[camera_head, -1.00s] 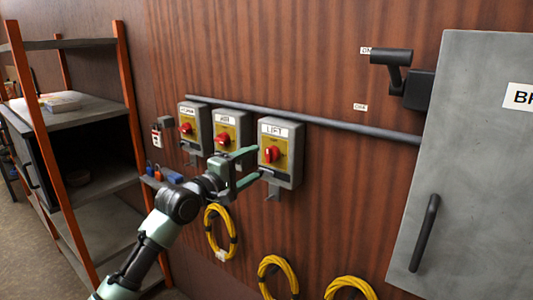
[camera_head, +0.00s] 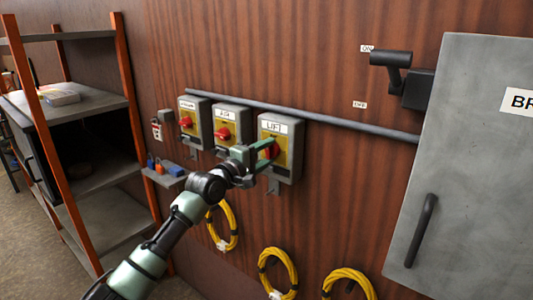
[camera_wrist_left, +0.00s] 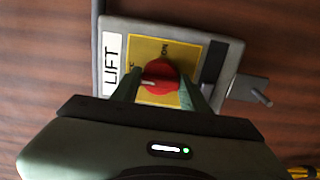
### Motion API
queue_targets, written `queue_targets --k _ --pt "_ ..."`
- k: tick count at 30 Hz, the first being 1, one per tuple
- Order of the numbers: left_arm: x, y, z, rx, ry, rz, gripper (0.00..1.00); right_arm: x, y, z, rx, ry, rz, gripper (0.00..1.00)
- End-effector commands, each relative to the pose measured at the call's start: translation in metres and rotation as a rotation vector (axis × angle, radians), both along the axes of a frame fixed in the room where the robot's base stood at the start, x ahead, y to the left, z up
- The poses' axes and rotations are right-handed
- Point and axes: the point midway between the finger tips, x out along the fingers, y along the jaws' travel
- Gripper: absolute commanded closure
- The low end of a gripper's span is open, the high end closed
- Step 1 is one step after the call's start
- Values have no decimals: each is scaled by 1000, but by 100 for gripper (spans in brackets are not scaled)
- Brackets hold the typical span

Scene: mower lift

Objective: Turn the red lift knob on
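The lift switch box (camera_head: 283,128) is grey with a yellow plate and a "LIFT" label; it is the rightmost of three wall boxes. Its red lift knob (camera_wrist_left: 158,75) shows in the left wrist view, its white mark pointing left toward a mostly hidden label, with "ON" above. My left gripper (camera_head: 266,151) is at this box, its two green fingers open, one on each side of the knob. Small gaps seem to remain between fingers and knob; contact is hard to tell. In the head view the fingers partly cover the knob. My right gripper is not in view.
Two similar boxes with red knobs, the middle one (camera_head: 230,118) and the left one (camera_head: 192,112), are close by. A conduit (camera_head: 340,128) runs above. Yellow cable coils (camera_head: 278,270) hang below. A grey cabinet (camera_head: 470,180) stands right and a shelf (camera_head: 85,178) left.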

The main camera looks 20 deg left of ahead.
Motion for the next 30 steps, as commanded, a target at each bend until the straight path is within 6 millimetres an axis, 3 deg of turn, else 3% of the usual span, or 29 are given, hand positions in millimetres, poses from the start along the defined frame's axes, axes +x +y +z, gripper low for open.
queue_targets --k 1,2,14,30 --pt "0 0 0 0 1 -1 90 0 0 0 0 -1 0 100" --pt "0 0 0 0 1 -1 96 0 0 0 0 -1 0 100" --pt "0 0 -2 75 -26 -1 96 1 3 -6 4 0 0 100" --pt "0 0 -4 507 -182 -2 96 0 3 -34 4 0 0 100"
